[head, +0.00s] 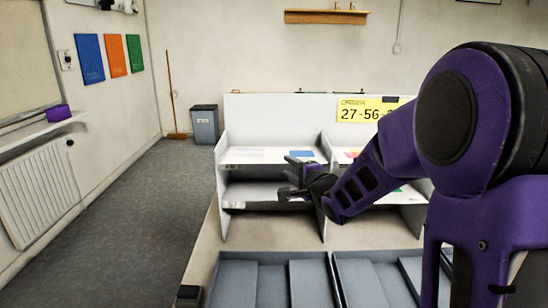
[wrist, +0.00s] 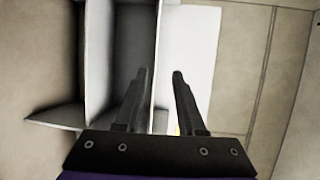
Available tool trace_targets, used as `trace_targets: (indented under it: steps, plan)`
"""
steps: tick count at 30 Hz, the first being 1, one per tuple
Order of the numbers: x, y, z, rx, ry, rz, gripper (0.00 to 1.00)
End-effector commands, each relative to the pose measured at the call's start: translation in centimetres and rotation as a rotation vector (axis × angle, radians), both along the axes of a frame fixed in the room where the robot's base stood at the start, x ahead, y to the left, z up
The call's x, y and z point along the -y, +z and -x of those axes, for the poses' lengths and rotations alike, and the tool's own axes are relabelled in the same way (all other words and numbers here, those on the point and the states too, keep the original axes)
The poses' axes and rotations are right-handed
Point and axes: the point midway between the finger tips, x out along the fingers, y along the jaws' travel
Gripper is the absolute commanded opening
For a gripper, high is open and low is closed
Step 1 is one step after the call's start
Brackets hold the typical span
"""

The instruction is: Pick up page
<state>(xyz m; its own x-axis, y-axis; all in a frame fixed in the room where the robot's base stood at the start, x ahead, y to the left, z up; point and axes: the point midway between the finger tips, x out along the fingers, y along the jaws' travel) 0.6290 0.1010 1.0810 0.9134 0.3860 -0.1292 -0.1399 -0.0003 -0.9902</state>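Sheets that could be the page lie on the upper level of the white shelf unit (head: 228,180). One is a pale sheet (head: 246,152) in the left bay, and a small blue piece (head: 301,153) lies to its right. Pink and yellow pieces (head: 352,153) show in the right bay, partly behind my arm. I cannot tell which is the page. My gripper (head: 284,193) is in front of the left bay, near the lower level. In the wrist view, my gripper (wrist: 160,73) has its two fingers apart with nothing seen between them. A white surface (wrist: 190,50) lies beyond them.
Grey open trays (head: 235,285) stand on the tan table in front of the shelf unit. A yellow number sign (head: 366,109) is on the back panel, partly hidden by my arm. A grey bin (head: 205,124) stands behind. The floor at left is clear.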

Motion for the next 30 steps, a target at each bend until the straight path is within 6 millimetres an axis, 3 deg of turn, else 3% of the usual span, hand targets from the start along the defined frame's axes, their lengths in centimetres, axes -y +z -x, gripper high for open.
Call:
trace_targets:
  steps: [18, 26, 27, 30]
  plan:
    - [-3.0, -1.7, -5.8, -0.001, 0.0, 0.001, 0.39]
    - [-3.1, -1.6, -6.1, 0.0, -0.001, 0.001, 0.39]
    - [-3.1, -1.6, -6.1, 0.0, -0.001, 0.001, 0.37]
    - [-3.1, -1.6, -6.1, 0.0, -0.001, 0.001, 0.19]
